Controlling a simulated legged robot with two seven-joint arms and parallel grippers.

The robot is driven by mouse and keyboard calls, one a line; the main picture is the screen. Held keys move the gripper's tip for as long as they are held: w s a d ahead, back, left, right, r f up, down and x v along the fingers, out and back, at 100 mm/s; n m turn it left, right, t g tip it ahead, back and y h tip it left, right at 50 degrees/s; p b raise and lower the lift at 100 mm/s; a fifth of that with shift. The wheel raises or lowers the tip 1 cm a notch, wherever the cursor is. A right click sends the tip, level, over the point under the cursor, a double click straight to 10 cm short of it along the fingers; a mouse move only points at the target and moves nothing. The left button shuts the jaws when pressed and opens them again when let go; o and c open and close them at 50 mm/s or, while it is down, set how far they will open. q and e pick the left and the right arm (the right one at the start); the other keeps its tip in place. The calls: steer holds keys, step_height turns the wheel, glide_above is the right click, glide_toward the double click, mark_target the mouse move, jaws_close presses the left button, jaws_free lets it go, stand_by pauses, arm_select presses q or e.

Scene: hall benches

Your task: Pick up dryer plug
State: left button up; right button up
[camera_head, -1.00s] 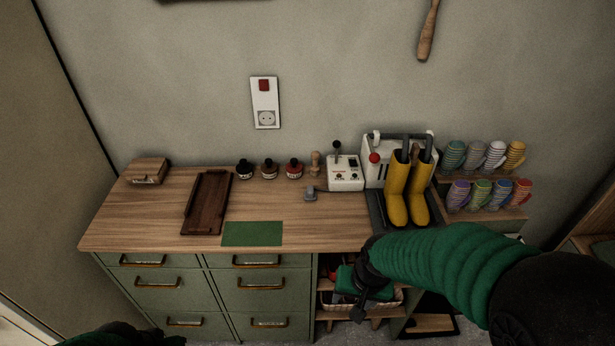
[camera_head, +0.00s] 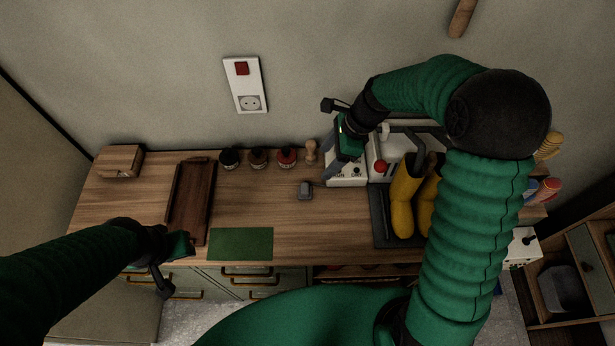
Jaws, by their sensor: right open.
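The dryer plug (camera_head: 305,190) is a small grey block lying on the wooden bench top, with its cable running right toward the white dryer box (camera_head: 346,180). My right gripper (camera_head: 341,165) is open and hangs above and in front of the dryer box, to the right of the plug and apart from it. It hides much of the box. My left gripper (camera_head: 172,268) is at the bench's front left edge, near the brown tray, away from the plug. Its jaws are too dark to tell whether they are open.
A wall socket with a red switch (camera_head: 243,85) is above the bench. Ink bottles (camera_head: 258,158) and a wooden stamp (camera_head: 311,151) stand behind the plug. A brown tray (camera_head: 190,205) and green mat (camera_head: 241,244) lie left.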

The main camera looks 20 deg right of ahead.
mark_target(306, 187)
steer(key=x, duration=0.3)
steer(key=a+x, duration=0.1)
steer(key=x, duration=0.5)
steer(key=shift+s+a+r, duration=0.1)
steer(key=shift+a+r, duration=0.15)
steer(key=shift+w+d+f+p, duration=0.1)
steer(key=shift+f+p, duration=0.05)
steer(key=shift+f, duration=0.35)
steer(key=shift+w+f+p, duration=0.15)
steer(key=shift+f, duration=0.3)
steer(key=f, duration=0.2)
steer(key=s+f, duration=0.1)
steer(key=shift+a+f+p, duration=0.25)
steer(key=shift+a+p, duration=0.15)
steer(key=shift+w+a+f, duration=0.1)
steer(key=shift+a+f, duration=0.1)
steer(key=shift+f, duration=0.05)
steer(key=shift+w+a, duration=0.2)
steer(key=shift+a, duration=0.25)
steer(key=shift+c, duration=1.2)
steer(key=shift+s, duration=0.1)
steer(key=c, duration=0.5)
steer(key=shift+d, duration=0.4)
steer(key=c, duration=0.6)
arm_select(q)
steer(key=shift+s+a+r, duration=0.25)
steer(key=shift+a+r, duration=0.25)
steer(key=shift+r, duration=0.15)
